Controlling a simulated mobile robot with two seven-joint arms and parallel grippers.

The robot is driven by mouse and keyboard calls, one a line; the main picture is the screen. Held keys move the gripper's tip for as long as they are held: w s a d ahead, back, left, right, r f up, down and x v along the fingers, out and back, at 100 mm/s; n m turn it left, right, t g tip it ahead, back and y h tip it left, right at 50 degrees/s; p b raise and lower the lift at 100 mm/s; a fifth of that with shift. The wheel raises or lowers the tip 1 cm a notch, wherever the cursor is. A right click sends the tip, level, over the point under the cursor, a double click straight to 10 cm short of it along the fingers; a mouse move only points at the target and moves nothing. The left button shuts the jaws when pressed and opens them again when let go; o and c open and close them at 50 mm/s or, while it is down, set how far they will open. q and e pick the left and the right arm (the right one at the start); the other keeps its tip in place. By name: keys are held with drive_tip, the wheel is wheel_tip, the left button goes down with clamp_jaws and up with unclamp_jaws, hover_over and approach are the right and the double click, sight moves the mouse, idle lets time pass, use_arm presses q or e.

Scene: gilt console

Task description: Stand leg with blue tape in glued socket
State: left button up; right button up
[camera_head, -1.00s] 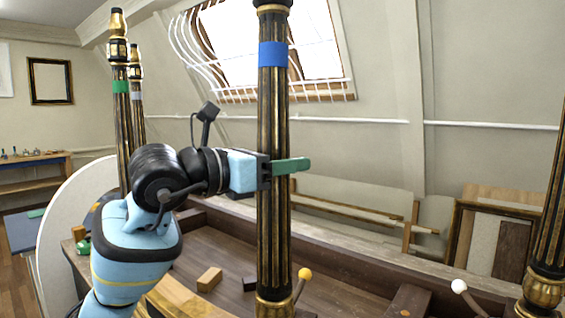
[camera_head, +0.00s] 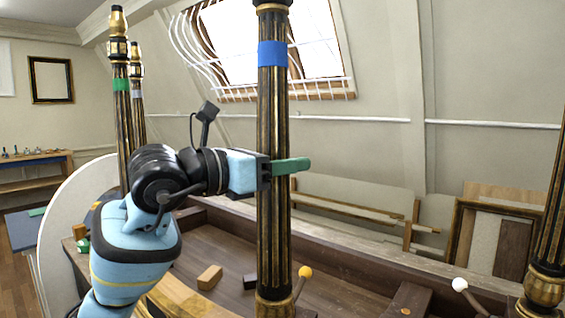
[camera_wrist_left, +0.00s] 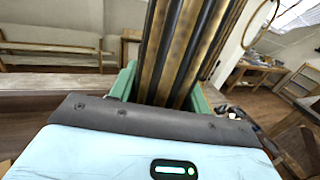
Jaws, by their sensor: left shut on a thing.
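The leg with blue tape (camera_head: 273,130) is a black and gilt fluted column, standing upright in the middle of the head view. The blue tape (camera_head: 273,54) wraps it near the top. My left gripper (camera_head: 284,167) is shut around the leg below the tape, with a green finger showing on the right. In the left wrist view the fluted shaft (camera_wrist_left: 185,50) rises between the green fingers (camera_wrist_left: 165,85). The leg's gilt foot (camera_head: 274,306) is cut off by the bottom edge, so its socket and contact there are hidden. My right gripper is out of view.
A leg with green tape (camera_head: 122,105) stands at the left, with another behind it. A gilt leg (camera_head: 545,270) stands at the right. Yellow-tipped (camera_head: 305,272) and white-tipped (camera_head: 459,285) sticks rise from the wooden frame. Small blocks (camera_head: 209,278) lie inside it.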

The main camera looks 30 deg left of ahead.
use_arm(q)
drive_tip(key=o, duration=1.2)
drive_tip(key=shift+c, duration=0.2)
drive_tip(key=shift+f, duration=0.15)
drive_tip(key=b+v, duration=0.1)
drive_tip(key=v, duration=0.6)
drive_tip(key=shift+s+a+b, duration=0.2)
drive_tip(key=shift+s+b, duration=0.1)
drive_tip(key=shift+s, duration=0.1)
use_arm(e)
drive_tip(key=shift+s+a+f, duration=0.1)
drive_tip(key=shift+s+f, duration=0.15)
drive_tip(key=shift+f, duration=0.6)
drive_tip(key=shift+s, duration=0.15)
